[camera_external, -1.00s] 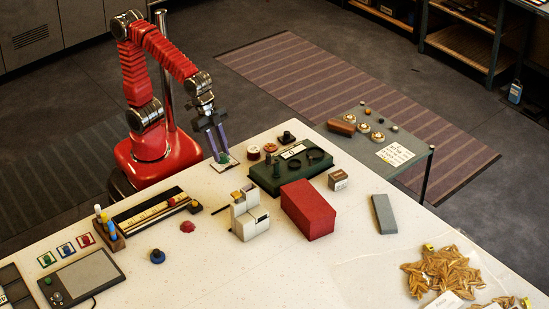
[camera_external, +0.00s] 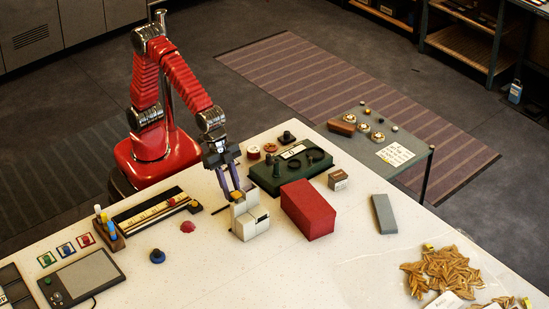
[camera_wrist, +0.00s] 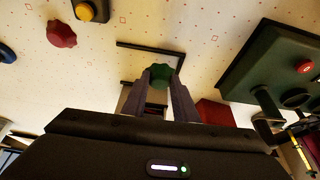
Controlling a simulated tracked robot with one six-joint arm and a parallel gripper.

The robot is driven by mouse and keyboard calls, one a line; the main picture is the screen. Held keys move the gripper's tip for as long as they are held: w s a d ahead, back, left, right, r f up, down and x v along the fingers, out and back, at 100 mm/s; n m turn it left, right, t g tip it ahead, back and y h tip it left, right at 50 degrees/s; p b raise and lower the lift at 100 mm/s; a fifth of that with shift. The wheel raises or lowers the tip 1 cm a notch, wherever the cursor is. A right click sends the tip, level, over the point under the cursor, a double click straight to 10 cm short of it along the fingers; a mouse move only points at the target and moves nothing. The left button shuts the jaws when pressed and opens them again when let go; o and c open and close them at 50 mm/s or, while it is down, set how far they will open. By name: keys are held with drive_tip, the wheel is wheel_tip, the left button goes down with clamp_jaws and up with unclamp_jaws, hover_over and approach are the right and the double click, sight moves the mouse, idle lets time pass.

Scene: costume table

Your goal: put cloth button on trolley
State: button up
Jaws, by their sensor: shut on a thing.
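My gripper (camera_external: 234,191) is over the table, just above and behind the small white machine in the external view. In the wrist view my gripper (camera_wrist: 160,80) is shut on a dark green, scalloped button (camera_wrist: 160,74), which looks like the cloth button, at its fingertips. In the external view the button is too small and covered to make out. The trolley (camera_external: 411,136) is the grey-topped stand beyond the table's right edge, apart from my gripper. Several round buttons, a brown block and a written card lie on it.
The white machine (camera_external: 251,224) stands close below my gripper. A dark green tray (camera_external: 270,180), a red box (camera_external: 309,209) and a small brown box (camera_external: 338,179) stand between it and the trolley. A crimson button (camera_external: 187,226) lies to the left. Bare tabletop lies in front.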

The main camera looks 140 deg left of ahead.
drive_tip(key=w+d+f, duration=0.1)
drive_tip(key=w, duration=0.1)
drive_tip(key=w+d+f, duration=0.1)
drive_tip(key=shift+w+d+f, duration=0.3)
drive_tip(key=shift+w, duration=0.1)
drive_tip(key=shift+r, duration=0.1)
wheel_tip(320, 180, up, 19)
drive_tip(key=w+d+m+h, duration=0.1)
drive_tip(key=w+d, duration=0.3)
drive_tip(key=d, duration=0.4)
drive_tip(key=w+d+m, duration=0.2)
drive_tip(key=w+d, duration=0.2)
drive_tip(key=d, duration=0.5)
wheel_tip(320, 180, down, 11)
drive_tip(key=shift+w+a, duration=0.15)
drive_tip(key=shift+w, duration=0.05)
drive_tip(key=shift+f, duration=3.2)
